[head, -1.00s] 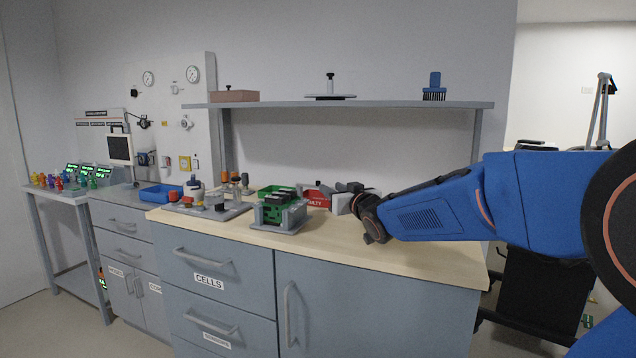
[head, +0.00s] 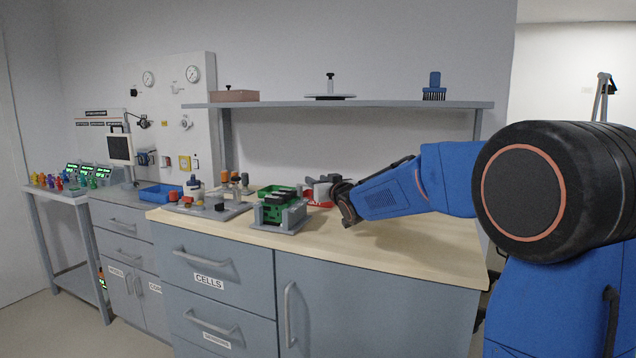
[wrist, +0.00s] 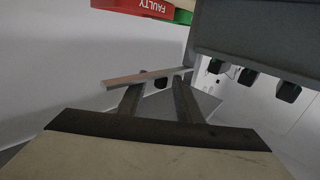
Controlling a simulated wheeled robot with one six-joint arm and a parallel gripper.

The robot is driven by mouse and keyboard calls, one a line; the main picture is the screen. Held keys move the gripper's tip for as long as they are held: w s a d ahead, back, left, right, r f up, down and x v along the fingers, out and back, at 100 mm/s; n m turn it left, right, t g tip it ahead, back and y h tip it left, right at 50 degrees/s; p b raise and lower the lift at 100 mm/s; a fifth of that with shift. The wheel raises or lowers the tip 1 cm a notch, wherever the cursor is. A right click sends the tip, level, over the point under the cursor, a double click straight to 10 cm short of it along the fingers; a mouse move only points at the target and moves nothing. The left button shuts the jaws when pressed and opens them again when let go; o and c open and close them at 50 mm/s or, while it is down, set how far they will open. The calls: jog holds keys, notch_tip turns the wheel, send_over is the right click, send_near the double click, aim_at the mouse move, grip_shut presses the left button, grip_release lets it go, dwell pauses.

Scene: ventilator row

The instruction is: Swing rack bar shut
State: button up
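The grey rack (head: 290,226) stands on the bench with green and black boards in it. A thin grey-pink bar (wrist: 146,77) lies across the view at the fingertips. I cannot tell whether it is the rack bar or whether it touches the fingers. A large grey wall-like piece (wrist: 258,52) fills the upper right.
The red tray marked FAULTY (wrist: 150,6) is close by, upside down in the wrist view, with a green tray (head: 268,190) near the rack. A grey tray with knobs (head: 222,212) stands left of the rack. A shelf (head: 350,104) hangs above. The bench's right side is clear.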

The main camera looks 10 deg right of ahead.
jog(key=shift+c, duration=0.5)
grip_shut()
jog(key=shift+s+a+m+h, duration=0.2)
jog(key=shift+m+h, duration=0.1)
jog(key=shift+h, duration=0.1)
jog(key=shift+s+a+m+g+h, duration=0.55)
jog(key=shift+m+h, duration=0.8)
jog(key=shift+h, duration=0.7)
jog(key=shift+s+a+m+g+h, duration=0.3)
jog(key=shift+a+m+h, duration=0.4)
jog(key=shift+m+h, duration=1.05)
jog(key=shift+s+a+m+g+h, duration=0.4)
jog(key=shift+a+m+h, duration=0.45)
jog(key=shift+h, duration=1.55)
jog(key=shift+d+m, duration=0.2)
jog(key=shift+m, duration=0.05)
jog(key=shift+r, duration=0.1)
jog(key=shift+o, duration=0.5)
grip_release()
